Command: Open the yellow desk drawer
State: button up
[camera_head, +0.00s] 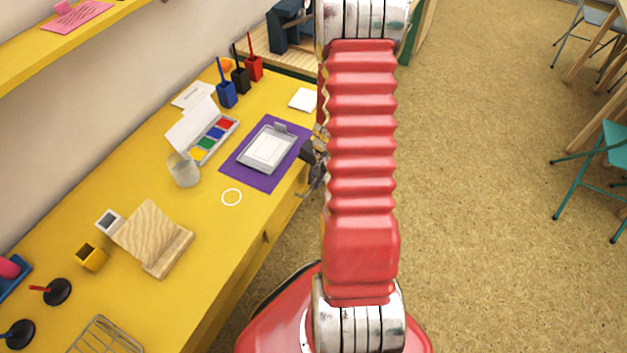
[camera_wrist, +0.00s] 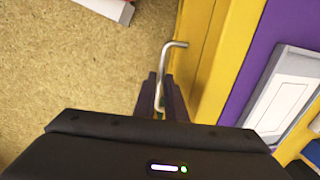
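The yellow desk drawer (camera_wrist: 207,52) shows in the wrist view as a yellow front below the desk's edge. Its metal bar handle (camera_wrist: 177,44) sticks out over the floor and runs down between my fingers. My gripper (camera_wrist: 160,98) has its two dark fingers close on either side of the handle bar, and they look shut on it. In the head view, my gripper (camera_head: 315,160) is at the desk's front edge beside the purple mat, partly hidden by my red arm. The drawer front looks about flush with the desk; my arm hides part of it.
The yellow desk (camera_head: 205,260) holds a purple mat (camera_head: 240,180) with a framed pad (camera_head: 267,148), a paint box (camera_head: 215,138), a glass (camera_head: 184,170) and a wooden stand (camera_head: 152,235). The floor (camera_head: 490,200) right of the desk is clear; chairs stand far right.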

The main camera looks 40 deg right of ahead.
grip_shut()
dwell(0.9)
